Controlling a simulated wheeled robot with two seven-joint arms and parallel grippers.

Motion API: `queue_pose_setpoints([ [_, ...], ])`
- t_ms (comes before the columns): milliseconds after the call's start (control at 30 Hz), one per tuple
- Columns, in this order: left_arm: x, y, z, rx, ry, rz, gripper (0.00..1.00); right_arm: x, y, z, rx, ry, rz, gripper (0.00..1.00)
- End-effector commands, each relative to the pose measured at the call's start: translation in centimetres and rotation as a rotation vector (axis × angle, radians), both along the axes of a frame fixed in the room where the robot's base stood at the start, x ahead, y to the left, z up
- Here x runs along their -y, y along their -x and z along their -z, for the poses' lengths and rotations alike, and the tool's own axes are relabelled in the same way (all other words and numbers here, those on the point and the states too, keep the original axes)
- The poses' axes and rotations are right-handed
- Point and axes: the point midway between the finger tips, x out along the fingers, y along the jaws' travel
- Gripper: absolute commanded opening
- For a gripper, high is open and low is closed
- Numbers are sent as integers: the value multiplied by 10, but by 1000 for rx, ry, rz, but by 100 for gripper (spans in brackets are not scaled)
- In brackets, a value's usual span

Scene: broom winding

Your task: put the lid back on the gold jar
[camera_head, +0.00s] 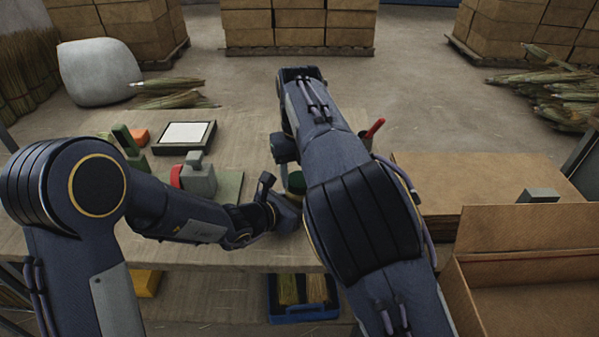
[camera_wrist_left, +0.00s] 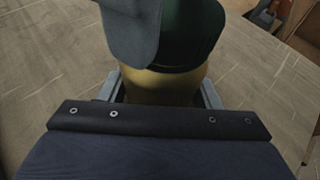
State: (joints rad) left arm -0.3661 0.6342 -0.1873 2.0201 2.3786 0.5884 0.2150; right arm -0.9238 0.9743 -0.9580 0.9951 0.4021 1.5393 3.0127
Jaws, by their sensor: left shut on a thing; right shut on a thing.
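The gold jar (camera_wrist_left: 165,88) stands on the workbench between the two fingers of my left gripper (camera_wrist_left: 163,97), which is shut on it. The dark green lid (camera_wrist_left: 190,38) is at the jar's mouth, with no clear gap between them; I cannot tell whether it is fully seated. The lid (camera_head: 297,182) also shows in the head view, partly covered by my right arm. My right gripper (camera_head: 285,172) is above the jar and shut on the lid; a grey finger of it shows beside the lid in the left wrist view (camera_wrist_left: 130,28).
The workbench (camera_head: 100,235) carries a black-framed white pad (camera_head: 186,134), a grey clamp-like block (camera_head: 199,174) and an orange block (camera_head: 140,136) on the left. A red-handled tool (camera_head: 375,128) stands behind my right arm. An open cardboard box (camera_head: 530,265) is at the right.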

Motion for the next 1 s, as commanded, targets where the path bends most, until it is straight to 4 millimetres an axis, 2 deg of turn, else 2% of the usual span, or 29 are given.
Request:
queue_pose_setpoints([
  [100,0,0,0,0,0,0,0,0,0,-1,1,0,-2,30],
  [133,0,0,0,0,0,0,0,0,0,-1,1,0,-2,55],
  [267,0,0,0,-1,1,0,0,0,0,-1,1,0,-3,72],
  [567,0,0,0,-1,1,0,0,0,0,-2,1,0,-4,73],
  [833,0,0,0,-1,1,0,0,0,-1,-35,3,-1,-4,73],
  [1000,0,0,0,-1,1,0,0,0,0,-45,2,-1,-4,73],
])
